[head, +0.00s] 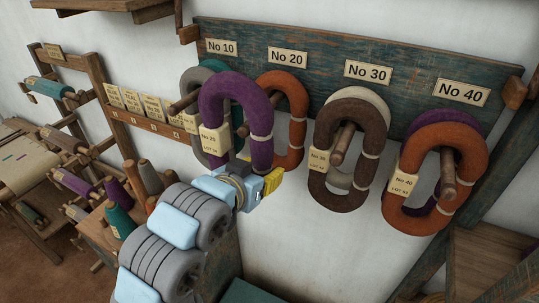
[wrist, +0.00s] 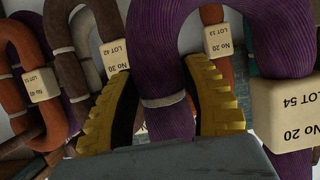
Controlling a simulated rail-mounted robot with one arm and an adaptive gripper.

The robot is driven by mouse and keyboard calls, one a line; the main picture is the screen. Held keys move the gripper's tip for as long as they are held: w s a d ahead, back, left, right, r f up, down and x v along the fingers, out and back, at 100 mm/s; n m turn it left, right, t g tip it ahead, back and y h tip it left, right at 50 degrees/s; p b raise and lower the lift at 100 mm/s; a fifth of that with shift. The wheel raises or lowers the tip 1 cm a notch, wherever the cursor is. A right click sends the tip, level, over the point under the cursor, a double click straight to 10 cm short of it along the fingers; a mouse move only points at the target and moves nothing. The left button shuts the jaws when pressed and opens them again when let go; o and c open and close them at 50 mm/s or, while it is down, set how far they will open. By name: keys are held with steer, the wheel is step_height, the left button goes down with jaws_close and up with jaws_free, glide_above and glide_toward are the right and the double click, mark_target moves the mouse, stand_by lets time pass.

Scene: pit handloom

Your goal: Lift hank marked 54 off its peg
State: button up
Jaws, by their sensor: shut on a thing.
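The purple hank (head: 262,115) has a cream tag (head: 215,140). In the wrist view the tag (wrist: 285,115) reads No 20, LOT 54. My gripper (head: 262,178) is at the hank's lower end. In the wrist view its yellow ribbed fingers (wrist: 158,85) stand on both sides of a purple strand (wrist: 168,110) of this hank, shut on it. A peg end (head: 243,130) shows within the loop in the head view. I cannot tell whether the peg passes through the loop or lies behind it.
An orange hank (head: 297,115) hangs close behind, right. A grey hank (head: 188,85) and a teal one are close at left, with another peg (head: 182,104). A brown hank (head: 318,130) and an orange hank (head: 398,195) hang further right. Spools (head: 118,220) stand lower left.

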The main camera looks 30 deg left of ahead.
steer(key=shift+s+f+b, duration=0.1)
steer(key=shift+s+b, duration=0.2)
steer(key=shift+s, duration=0.1)
steer(key=shift+s+b, duration=0.2)
steer(key=shift+b, duration=0.4)
steer(key=s+b, duration=0.2)
steer(key=b, duration=0.1)
steer(key=shift+s+f+b, duration=0.1)
steer(key=shift+b, duration=0.3)
steer(key=shift+s+r+b, duration=0.2)
steer(key=shift+s+b, duration=0.7)
steer(key=shift+s, duration=0.45)
steer(key=shift+r, duration=0.1)
steer(key=shift+s+p, duration=0.1)
steer(key=shift+p, duration=0.2)
